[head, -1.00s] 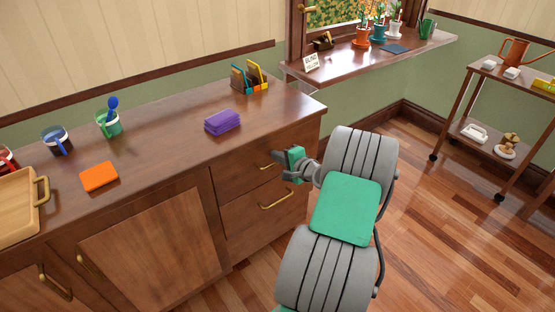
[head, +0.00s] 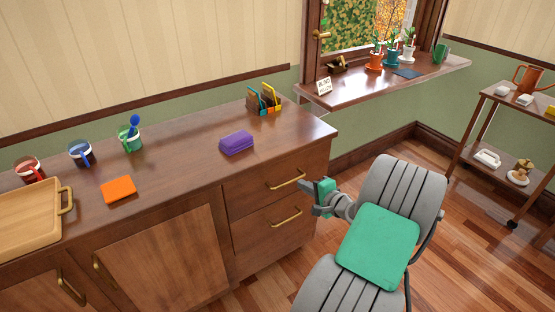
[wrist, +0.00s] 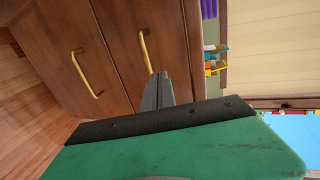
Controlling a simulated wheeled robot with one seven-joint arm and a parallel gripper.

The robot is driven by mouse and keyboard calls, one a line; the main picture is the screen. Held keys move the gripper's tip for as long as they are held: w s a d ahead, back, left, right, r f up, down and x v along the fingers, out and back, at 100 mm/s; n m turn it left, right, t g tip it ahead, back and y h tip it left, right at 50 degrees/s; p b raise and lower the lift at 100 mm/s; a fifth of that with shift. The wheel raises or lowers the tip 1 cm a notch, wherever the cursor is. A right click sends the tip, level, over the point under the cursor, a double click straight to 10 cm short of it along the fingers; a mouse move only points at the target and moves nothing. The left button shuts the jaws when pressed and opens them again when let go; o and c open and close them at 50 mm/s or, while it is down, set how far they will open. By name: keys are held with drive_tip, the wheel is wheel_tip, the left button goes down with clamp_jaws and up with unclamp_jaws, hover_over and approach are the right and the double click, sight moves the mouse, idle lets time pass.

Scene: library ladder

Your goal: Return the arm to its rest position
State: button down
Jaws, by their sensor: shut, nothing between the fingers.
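My gripper (head: 322,198) is in front of the cabinet's right end, near the drawers, in the head view. Its fingers are shut and empty. My grey and green arm bends to the right of the cabinet. In the wrist view my gripper (wrist: 156,90) points toward the drawer fronts. The upper drawer handle (head: 287,180) and lower drawer handle (head: 287,218) are brass. The gripper appears apart from both handles. Both drawers look closed.
The wooden cabinet (head: 180,188) holds a purple block (head: 236,143), an orange pad (head: 118,190), several mugs and a wooden tray (head: 28,215). A windowsill (head: 350,93) with potted plants is behind. A wooden cart (head: 487,150) stands at right. Floor between is clear.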

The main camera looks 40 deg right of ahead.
drive_tip(key=w+a+r+n+g+y+p, duration=0.15)
drive_tip(key=a+r+n+g+p, duration=0.35)
drive_tip(key=a, duration=0.6)
drive_tip(key=a+r+n+g+y+p, duration=0.2)
drive_tip(key=a+r+n+p, duration=0.3)
drive_tip(key=a, duration=0.6)
drive_tip(key=s+a+r+n+g+h+p, duration=0.3)
drive_tip(key=s+a+r+n, duration=0.5)
drive_tip(key=s+a+r, duration=0.3)
drive_tip(key=s+r+g+p, duration=0.1)
drive_tip(key=s+p, duration=0.1)
drive_tip(key=s, duration=0.2)
drive_tip(key=shift+r, duration=0.25)
drive_tip(key=shift+s+a, duration=0.1)
